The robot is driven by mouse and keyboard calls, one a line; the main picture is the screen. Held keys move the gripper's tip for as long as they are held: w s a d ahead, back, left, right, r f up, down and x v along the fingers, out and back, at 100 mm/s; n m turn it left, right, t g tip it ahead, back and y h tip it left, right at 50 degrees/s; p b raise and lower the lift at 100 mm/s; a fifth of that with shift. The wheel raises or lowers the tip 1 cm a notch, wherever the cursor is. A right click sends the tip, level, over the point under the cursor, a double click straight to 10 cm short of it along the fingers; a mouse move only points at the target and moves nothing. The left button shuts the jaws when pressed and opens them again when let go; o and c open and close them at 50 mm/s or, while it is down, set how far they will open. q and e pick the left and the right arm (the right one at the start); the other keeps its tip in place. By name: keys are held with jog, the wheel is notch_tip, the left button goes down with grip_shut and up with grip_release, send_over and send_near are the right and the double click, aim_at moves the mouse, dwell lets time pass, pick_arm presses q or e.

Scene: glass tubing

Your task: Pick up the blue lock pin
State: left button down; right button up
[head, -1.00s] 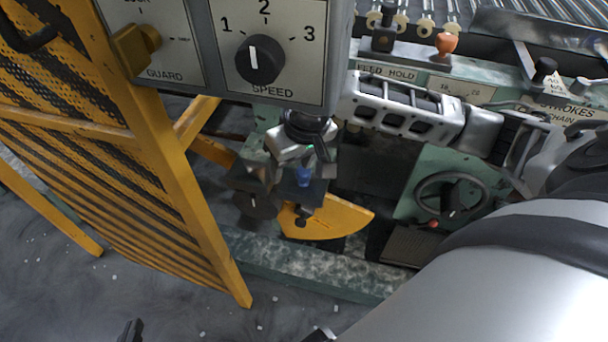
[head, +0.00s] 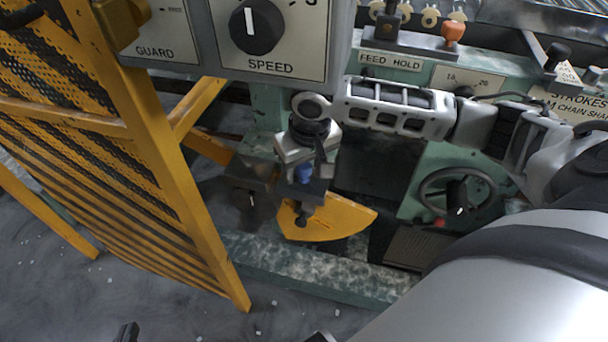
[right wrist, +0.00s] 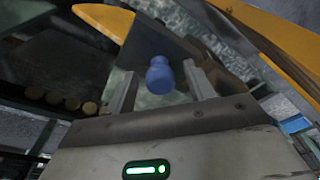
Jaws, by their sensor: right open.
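The blue lock pin (head: 304,173) stands in a dark bracket above a yellow curved plate (head: 345,215). In the right wrist view the pin's rounded blue knob (right wrist: 160,76) shows between the two fingers. My right gripper (head: 302,165) points down at the pin from above. Its fingers (right wrist: 161,72) are open, one on each side of the knob, with a gap visible on both sides. The pin's lower part is hidden. A dark tip at the bottom edge of the head view (head: 128,332) seems to be part of my left gripper; its jaws cannot be made out.
A grey control panel with a speed knob (head: 256,27) hangs at upper left of my right gripper. A yellow mesh guard (head: 150,150) stands to the left. A green handwheel box (head: 455,195) is to the right. A grey-green beam (head: 310,268) runs below the plate.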

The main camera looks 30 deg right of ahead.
jog(key=c, duration=1.1)
pick_arm(q)
jog(key=shift+r, duration=0.1)
pick_arm(e)
jog(key=shift+o, duration=0.2)
jog(key=shift+r, duration=0.1)
jog(key=shift+r, duration=0.5)
notch_tip(320, 180, up, 6)
jog(key=shift+r+p, duration=0.25)
jog(key=shift+p, duration=0.9)
pick_arm(q)
notch_tip(320, 180, up, 3)
jog(key=shift+a+f+p, duration=0.1)
jog(key=shift+f+p, duration=0.05)
jog(key=shift+p, duration=0.9)
pick_arm(e)
jog(key=s+d, duration=1)
jog(key=s, duration=0.4)
jog(key=shift+s+d+f, duration=0.2)
jog(key=shift+d, duration=0.15)
